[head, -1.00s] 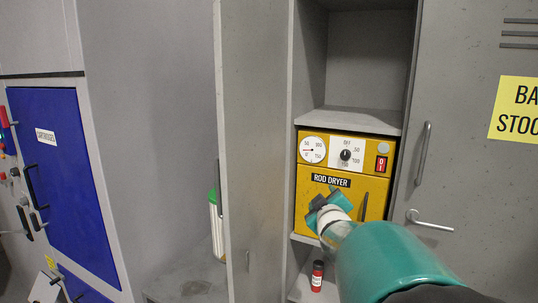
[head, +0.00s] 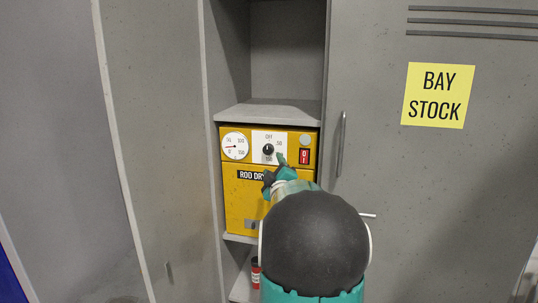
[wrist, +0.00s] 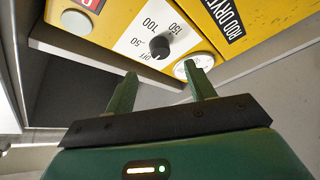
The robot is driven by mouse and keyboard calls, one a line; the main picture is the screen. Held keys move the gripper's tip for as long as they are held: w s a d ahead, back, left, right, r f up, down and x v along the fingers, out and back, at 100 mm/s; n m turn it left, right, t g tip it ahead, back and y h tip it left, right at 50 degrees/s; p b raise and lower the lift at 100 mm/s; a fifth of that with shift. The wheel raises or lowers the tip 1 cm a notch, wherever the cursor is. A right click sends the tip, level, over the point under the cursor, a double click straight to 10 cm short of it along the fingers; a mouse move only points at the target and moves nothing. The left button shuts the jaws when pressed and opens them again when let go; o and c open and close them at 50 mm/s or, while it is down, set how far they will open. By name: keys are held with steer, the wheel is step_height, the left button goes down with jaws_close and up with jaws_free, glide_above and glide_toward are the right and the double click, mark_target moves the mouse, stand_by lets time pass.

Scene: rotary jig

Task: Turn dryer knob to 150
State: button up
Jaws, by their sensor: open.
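The yellow rod dryer (head: 240,200) sits on a locker shelf. Its round black knob (head: 268,150) is on a white dial plate (head: 259,138) marked OFF, 50, 100 and 150. The knob (wrist: 160,48) also shows in the wrist view, beyond my fingers; which mark it points to is too small to tell. My gripper (head: 275,168) is in front of the dryer, just below and right of the knob. In the wrist view my gripper (wrist: 159,75) is open and empty, its two green fingers apart, with the knob clear of them.
A red switch (head: 304,156) and a pale round part (head: 305,140) are to the right. An open locker door (head: 155,150) stands left; a grey door with handle (head: 341,145) is right.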

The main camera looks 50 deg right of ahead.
mark_target(268, 151)
steer(key=x, duration=0.8)
steer(key=shift+a, duration=0.1)
steer(key=c, duration=1)
steer(key=shift+o, duration=0.2)
